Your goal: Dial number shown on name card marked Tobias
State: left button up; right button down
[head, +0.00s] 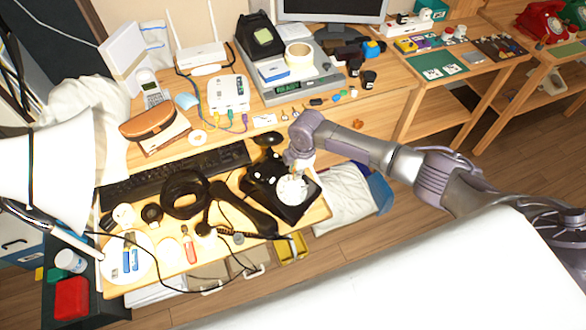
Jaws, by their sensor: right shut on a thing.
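A black dial phone (262,172) with a white round dial (293,190) stands near the front edge of the wooden desk. Its black handset (240,212) appears to lie off the phone, in front of it on the left. My right gripper (296,170) reaches in from the right and points down at the dial's upper edge. It is shut on the phone at the dial; the fingertips are small and partly hidden. I cannot make out a name card marked Tobias; no lettering is readable. My left gripper is not in view.
A black keyboard (178,176), a black ring-shaped thing (166,208) and a brown pouch (150,122) crowd the desk left of the phone. A white router (202,58) and a monitor (335,8) stand behind. A red phone (541,20) sits on a far table. Floor (400,215) shows at right.

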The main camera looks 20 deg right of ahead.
jog(key=shift+s+d, duration=0.1)
jog(key=shift+d, duration=0.1)
jog(key=shift+s+d+f, duration=0.25)
jog(key=shift+s+d, duration=0.05)
jog(key=shift+d, duration=0.1)
dwell(0.3)
jog(key=shift+s+p, duration=0.1)
jog(key=shift+p, duration=0.25)
jog(key=shift+s+d+f, duration=0.25)
jog(key=shift+s+d, duration=0.1)
jog(key=shift+p, duration=0.3)
